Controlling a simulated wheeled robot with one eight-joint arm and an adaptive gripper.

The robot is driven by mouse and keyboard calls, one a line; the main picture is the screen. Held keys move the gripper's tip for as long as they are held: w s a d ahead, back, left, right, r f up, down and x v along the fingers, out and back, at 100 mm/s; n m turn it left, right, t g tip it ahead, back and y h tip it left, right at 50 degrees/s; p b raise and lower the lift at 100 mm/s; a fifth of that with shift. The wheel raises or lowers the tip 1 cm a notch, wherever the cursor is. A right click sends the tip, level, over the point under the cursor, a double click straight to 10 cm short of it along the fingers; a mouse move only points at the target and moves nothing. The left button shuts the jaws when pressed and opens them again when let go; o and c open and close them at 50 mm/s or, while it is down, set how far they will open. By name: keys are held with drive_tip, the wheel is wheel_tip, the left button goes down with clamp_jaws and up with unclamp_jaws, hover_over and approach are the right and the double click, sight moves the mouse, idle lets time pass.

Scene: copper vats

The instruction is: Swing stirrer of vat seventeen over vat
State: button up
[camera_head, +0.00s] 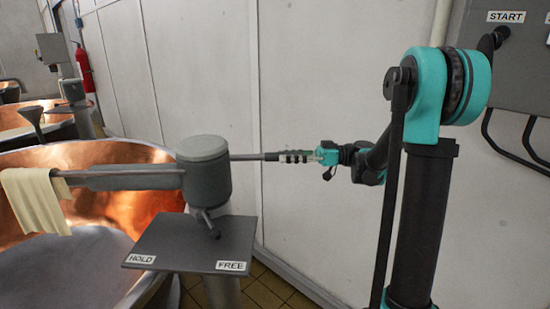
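The stirrer has a grey cylindrical hub (204,172) above a post. Its thick grey arm (135,178) reaches left from the hub, over the near copper vat (105,203). No vat number is readable. A thin bar (247,157) runs right from the hub to a dark ribbed section. My gripper (314,156) is at the bar's right end, seemingly touching it; its fingers are too small to tell open from shut.
A cream cloth (36,200) hangs over the bar at the left. A grey plate (190,243) juts out below the hub. A white panelled wall (330,80) stands close behind. A START box (506,55) is upper right, and a red extinguisher (84,68) and another vat are far left.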

sight(275, 157)
drive_tip(key=shift+s+a, duration=0.15)
drive_tip(key=shift+a, duration=0.85)
drive_tip(key=shift+s+a, duration=0.15)
drive_tip(key=shift+a, duration=0.85)
clamp_jaws()
